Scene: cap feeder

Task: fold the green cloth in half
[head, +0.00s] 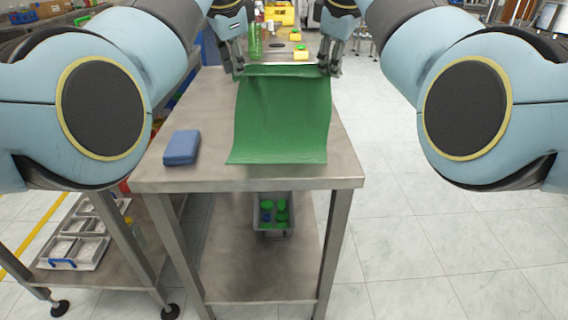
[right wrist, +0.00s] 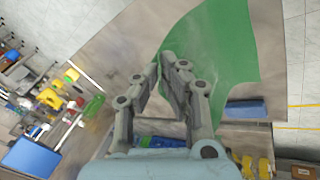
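The green cloth (head: 285,115) hangs and spreads over the metal table, its near edge lying flat close to the table's front. Its far edge appears raised, between my two grippers. My left gripper (head: 239,69) is at the far left corner and looks shut on it. My right gripper (head: 325,68) is at the far right corner. In the right wrist view the fingertips of my right gripper (right wrist: 160,60) come together at the edge of the green cloth (right wrist: 220,45). The fingertips' exact hold is small and partly hidden.
A blue block (head: 182,147) lies on the metal table (head: 190,174) left of the cloth. A green bottle (head: 254,42) and yellow items (head: 301,54) stand at the back. A bin with green and blue caps (head: 272,226) sits on the lower shelf. Trays (head: 75,250) stand at lower left.

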